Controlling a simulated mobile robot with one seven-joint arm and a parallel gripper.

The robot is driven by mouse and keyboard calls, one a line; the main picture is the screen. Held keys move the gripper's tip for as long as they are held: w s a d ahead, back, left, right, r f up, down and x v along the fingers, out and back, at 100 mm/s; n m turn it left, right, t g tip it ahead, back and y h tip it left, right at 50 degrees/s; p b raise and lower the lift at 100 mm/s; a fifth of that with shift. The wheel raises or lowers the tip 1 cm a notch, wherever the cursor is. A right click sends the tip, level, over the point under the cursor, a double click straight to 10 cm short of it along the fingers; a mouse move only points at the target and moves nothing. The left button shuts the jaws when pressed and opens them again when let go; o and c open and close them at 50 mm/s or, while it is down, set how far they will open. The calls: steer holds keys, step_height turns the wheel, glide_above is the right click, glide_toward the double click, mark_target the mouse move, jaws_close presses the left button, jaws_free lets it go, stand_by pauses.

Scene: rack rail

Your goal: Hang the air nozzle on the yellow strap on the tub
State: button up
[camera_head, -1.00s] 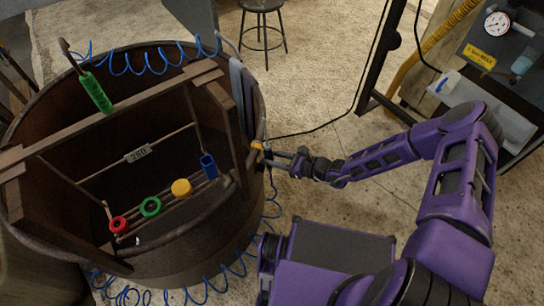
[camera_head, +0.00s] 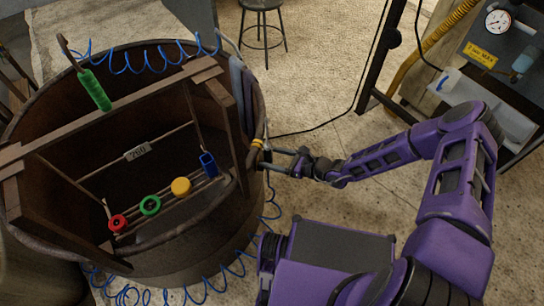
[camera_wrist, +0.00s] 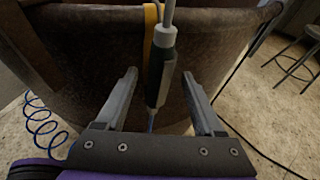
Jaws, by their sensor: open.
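The air nozzle (camera_wrist: 160,78), with a dark grip, a light collar and a thin metal tube, stands nearly upright against the outside of the tub (camera_wrist: 90,45) in the wrist view. The yellow strap (camera_wrist: 150,22) runs down the tub wall directly behind and just left of the tube; whether it bears the nozzle is unclear. In the head view the strap (camera_head: 257,144) shows at the tub's right rim. My gripper (camera_wrist: 159,76) is open, with one finger on each side of the nozzle and visible gaps to both. It also shows at the rim in the head view (camera_head: 266,160).
Inside the tub (camera_head: 190,248) are a wooden frame and a rack with red, green, yellow and blue pieces. A coiled blue hose (camera_wrist: 40,122) hangs outside. A stool (camera_head: 263,25) and a shelf cart (camera_head: 490,110) stand beyond. Floor right of the tub is mostly clear.

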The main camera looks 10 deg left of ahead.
steer(key=p+v, duration=0.1)
steer(key=v, duration=1.6)
steer(key=shift+p, duration=0.4)
steer(key=shift+d+r, duration=0.1)
steer(key=shift+d, duration=0.05)
